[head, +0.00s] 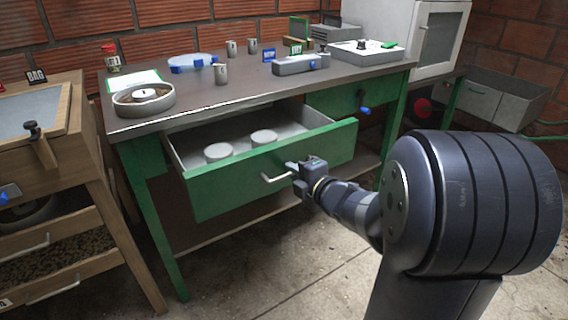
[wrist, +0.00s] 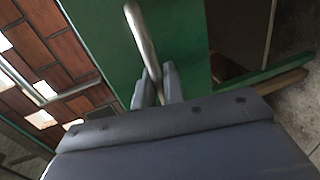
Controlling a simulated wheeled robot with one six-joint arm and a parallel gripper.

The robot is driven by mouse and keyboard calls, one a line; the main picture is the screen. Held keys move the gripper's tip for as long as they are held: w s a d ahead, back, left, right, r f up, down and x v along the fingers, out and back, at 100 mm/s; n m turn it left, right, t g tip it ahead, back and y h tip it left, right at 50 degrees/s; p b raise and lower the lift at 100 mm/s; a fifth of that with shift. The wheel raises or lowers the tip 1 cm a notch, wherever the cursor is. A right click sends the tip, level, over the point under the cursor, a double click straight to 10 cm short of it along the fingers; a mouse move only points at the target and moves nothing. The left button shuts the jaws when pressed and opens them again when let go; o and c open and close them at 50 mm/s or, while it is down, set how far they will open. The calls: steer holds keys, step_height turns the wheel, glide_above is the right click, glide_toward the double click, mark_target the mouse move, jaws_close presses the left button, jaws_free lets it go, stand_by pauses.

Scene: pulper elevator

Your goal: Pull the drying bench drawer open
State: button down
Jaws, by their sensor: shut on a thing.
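The green drawer (head: 225,187) of the workbench stands pulled out, with its pale interior showing and two round white items (head: 264,137) inside. Its metal bar handle (head: 276,179) runs across the front face. My gripper (head: 303,172) is at the right end of this handle, shut on it. In the wrist view the handle (wrist: 143,38) passes between the two fingers of my gripper (wrist: 157,84), with the green drawer front (wrist: 100,30) behind it. The fingertips are partly hidden by the handle and the gripper body.
The bench top (head: 240,88) carries a round bowl (head: 144,98), several metal cups and a scale (head: 366,50). A second green drawer front (head: 340,98) is at right. A wooden stand (head: 75,150) is at left. Concrete floor (head: 290,260) in front of the bench is clear.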

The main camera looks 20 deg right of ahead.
steer(key=shift+f+v, duration=0.15)
steer(key=shift+v, duration=0.65)
steer(key=shift+f+v, duration=0.15)
steer(key=shift+v, duration=0.65)
steer(key=c, duration=1.8)
jaws_free()
steer(key=shift+c, duration=0.2)
steer(key=shift+s, duration=0.1)
steer(key=p+v, duration=0.3)
steer(key=v, duration=0.7)
steer(key=shift+s+d, duration=0.2)
steer(key=shift+s, duration=0.1)
steer(key=shift+w, duration=0.1)
